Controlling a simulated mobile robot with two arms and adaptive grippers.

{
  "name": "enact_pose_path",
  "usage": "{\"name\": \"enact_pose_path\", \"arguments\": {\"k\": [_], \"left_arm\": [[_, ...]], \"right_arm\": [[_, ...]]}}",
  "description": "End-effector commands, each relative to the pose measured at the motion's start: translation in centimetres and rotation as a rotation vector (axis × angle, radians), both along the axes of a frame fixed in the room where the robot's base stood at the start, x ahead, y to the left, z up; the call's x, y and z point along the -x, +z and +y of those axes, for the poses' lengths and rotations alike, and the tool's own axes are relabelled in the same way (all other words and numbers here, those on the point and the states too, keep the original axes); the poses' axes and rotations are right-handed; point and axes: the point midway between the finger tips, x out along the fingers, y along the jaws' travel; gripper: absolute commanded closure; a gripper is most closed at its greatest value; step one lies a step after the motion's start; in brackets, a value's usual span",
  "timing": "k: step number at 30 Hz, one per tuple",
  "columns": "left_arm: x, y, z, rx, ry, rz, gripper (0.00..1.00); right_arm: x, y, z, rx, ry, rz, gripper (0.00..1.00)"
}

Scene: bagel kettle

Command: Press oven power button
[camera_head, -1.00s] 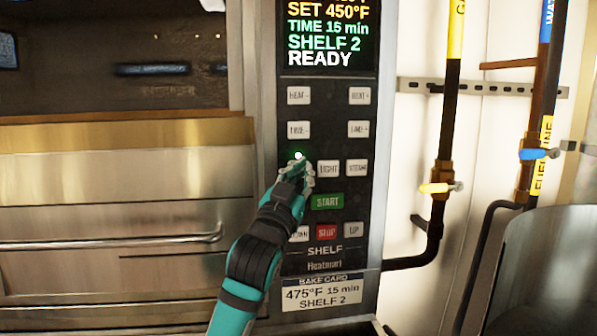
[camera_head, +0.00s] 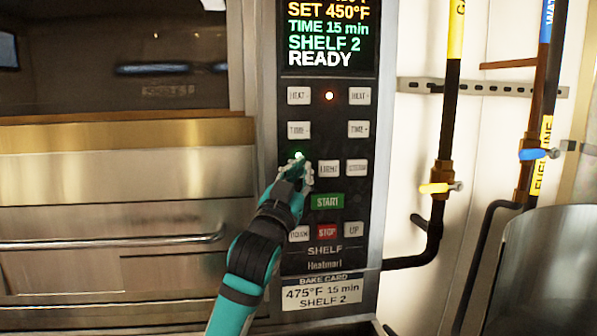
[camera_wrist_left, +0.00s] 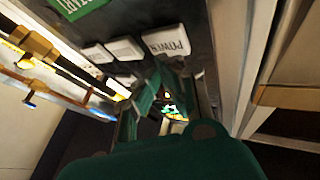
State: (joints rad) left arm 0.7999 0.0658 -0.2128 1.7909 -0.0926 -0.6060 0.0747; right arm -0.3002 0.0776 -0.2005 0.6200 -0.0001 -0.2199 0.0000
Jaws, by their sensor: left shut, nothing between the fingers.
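The oven control panel (camera_head: 341,262) is dark, with pale labelled buttons. The POWER button (camera_wrist_left: 165,40) shows in the left wrist view, just beyond my fingertips; in the head view my gripper covers its place. My right gripper is not in view.
The display (camera_head: 327,38) reads SET 450°F, TIME 15 min, SHELF 2, READY. A green START button (camera_head: 327,201) and red STOP button (camera_head: 327,232) lie close to my gripper. A bake card (camera_head: 322,292) reads 475°F, 15 min, SHELF 2. Pipes (camera_head: 447,120) run along the right wall.

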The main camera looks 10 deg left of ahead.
Motion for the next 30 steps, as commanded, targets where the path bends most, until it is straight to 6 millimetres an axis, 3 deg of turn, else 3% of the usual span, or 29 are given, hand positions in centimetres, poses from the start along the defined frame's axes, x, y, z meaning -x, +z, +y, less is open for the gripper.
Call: {"name": "enact_pose_path", "arguments": {"k": [30], "left_arm": [[-0.80, 0.03, 0.34, 0.000, 0.000, 0.000, 1.00]], "right_arm": [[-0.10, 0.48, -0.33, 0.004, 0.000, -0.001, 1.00]]}}
